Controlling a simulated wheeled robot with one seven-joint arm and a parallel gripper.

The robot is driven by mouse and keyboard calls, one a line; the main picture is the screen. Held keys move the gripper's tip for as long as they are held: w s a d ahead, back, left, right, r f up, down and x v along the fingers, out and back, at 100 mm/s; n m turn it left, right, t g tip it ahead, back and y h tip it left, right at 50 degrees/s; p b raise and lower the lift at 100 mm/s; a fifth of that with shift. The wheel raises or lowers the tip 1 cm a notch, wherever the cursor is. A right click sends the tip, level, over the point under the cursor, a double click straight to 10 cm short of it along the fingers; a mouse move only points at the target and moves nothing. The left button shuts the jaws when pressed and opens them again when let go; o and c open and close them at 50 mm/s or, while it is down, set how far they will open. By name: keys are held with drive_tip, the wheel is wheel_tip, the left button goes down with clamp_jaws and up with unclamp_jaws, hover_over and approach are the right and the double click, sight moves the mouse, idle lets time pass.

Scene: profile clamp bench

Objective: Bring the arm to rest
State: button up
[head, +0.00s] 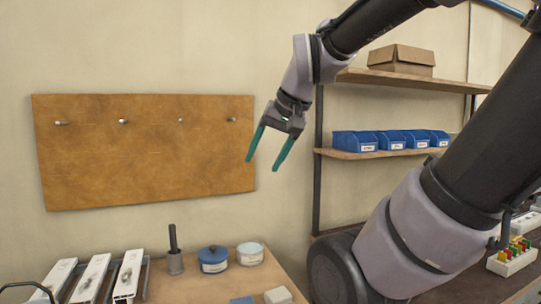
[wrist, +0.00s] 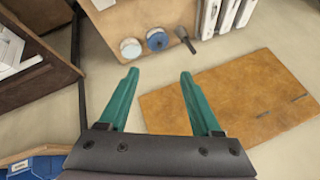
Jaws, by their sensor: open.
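My gripper (head: 262,165) hangs in the air above the bench, its two green fingers apart and pointing down to the left. It is in front of the wall, close to the right edge of the brown board in the picture. In the wrist view my gripper (wrist: 158,74) is open, and nothing shows between its fingers.
The wooden bench (head: 190,288) holds white profiles (head: 92,278), a dark handled tool (head: 175,252), a blue pot (head: 213,259) and a white pot (head: 250,253). A brown board (head: 145,150) with pegs hangs behind. Shelves with blue bins (head: 354,143) and a cardboard box (head: 401,60) stand right.

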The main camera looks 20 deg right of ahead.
drive_tip(key=shift+s+d+r+t, duration=0.25)
drive_tip(key=shift+s+d+t, duration=0.15)
drive_tip(key=shift+s, duration=0.25)
